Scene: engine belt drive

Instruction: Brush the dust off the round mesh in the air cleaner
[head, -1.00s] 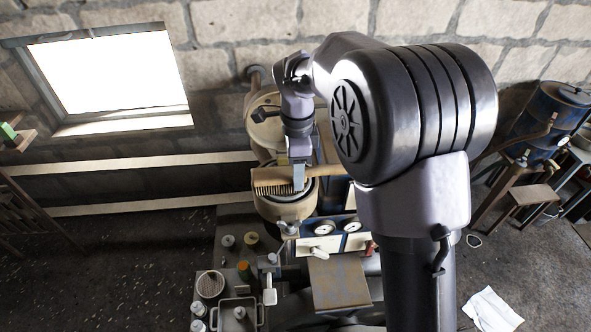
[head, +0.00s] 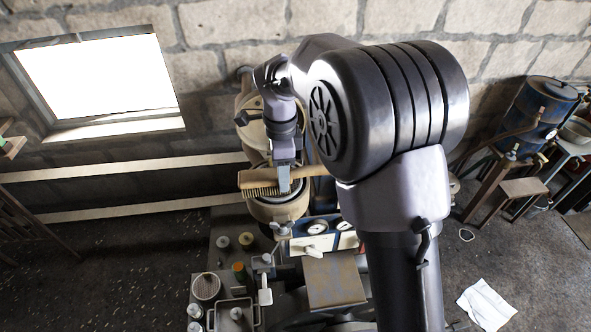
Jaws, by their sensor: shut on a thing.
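My gripper (head: 284,184) is shut on a wooden brush (head: 262,179) with its bristles facing down. It holds the brush across the open top of the round tan air cleaner (head: 279,209). The brush's block end reaches past the left rim and its handle runs to the right, partly behind my arm. The mesh inside the air cleaner is mostly hidden under the brush and gripper. I cannot tell whether the bristles touch it or how much dust is there.
A tan round housing (head: 254,132) stands behind the air cleaner. A panel with gauges (head: 317,228) is in front. Jars and a metal tray (head: 236,312) stand at front left. A blue drum (head: 541,110) is at far right, and a white cloth (head: 487,304) lies on the floor.

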